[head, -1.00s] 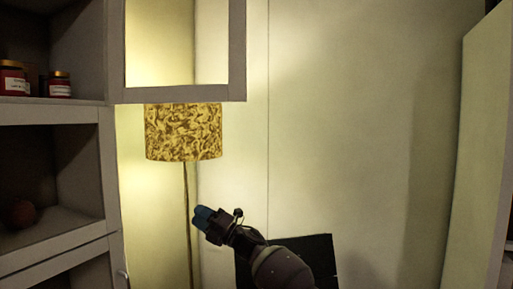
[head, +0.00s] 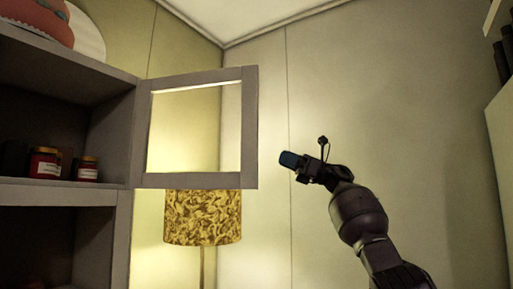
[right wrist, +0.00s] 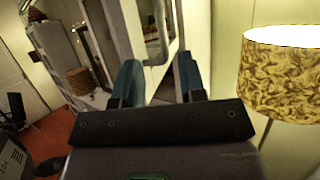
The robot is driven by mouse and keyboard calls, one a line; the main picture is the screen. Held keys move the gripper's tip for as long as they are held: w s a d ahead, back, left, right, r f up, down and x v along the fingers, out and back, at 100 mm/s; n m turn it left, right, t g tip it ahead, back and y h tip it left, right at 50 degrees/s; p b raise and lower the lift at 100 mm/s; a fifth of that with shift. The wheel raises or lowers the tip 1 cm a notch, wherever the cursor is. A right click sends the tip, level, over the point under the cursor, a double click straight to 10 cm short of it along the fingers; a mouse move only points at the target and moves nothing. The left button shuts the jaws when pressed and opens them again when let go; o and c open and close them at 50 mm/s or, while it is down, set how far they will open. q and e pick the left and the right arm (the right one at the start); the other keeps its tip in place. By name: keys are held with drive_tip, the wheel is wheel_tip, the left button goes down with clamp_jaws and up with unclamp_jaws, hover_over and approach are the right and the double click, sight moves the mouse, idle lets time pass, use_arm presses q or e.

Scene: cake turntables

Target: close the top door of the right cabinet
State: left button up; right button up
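The cabinet (head: 128,165) stands at the left of the head view. Its top door (head: 249,130), a grey frame around a see-through pane, is swung open to the right. My right gripper (head: 293,160) is to the right of the door's free edge, with a small gap between them in the picture. In the right wrist view my right gripper (right wrist: 158,78) has its two blue fingers apart, with nothing held. A pale upright frame shows ahead beyond the fingers; I cannot tell whether it is this door. My left gripper is not in view.
A lamp with a patterned yellow shade (head: 203,217) stands behind and below the door; the shade is also at the right of the right wrist view (right wrist: 285,75). Red jars (head: 45,163) sit on the cabinet shelf. The wall to the right is bare.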

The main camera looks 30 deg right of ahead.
sight(254, 146)
drive_tip(key=p+x, duration=0.2)
drive_tip(key=x, duration=0.8)
drive_tip(key=shift+w+a+r+p, duration=0.1)
drive_tip(key=shift+a+r+p, duration=0.1)
drive_tip(key=shift+p, duration=0.15)
drive_tip(key=shift+d, duration=0.1)
clamp_jaws()
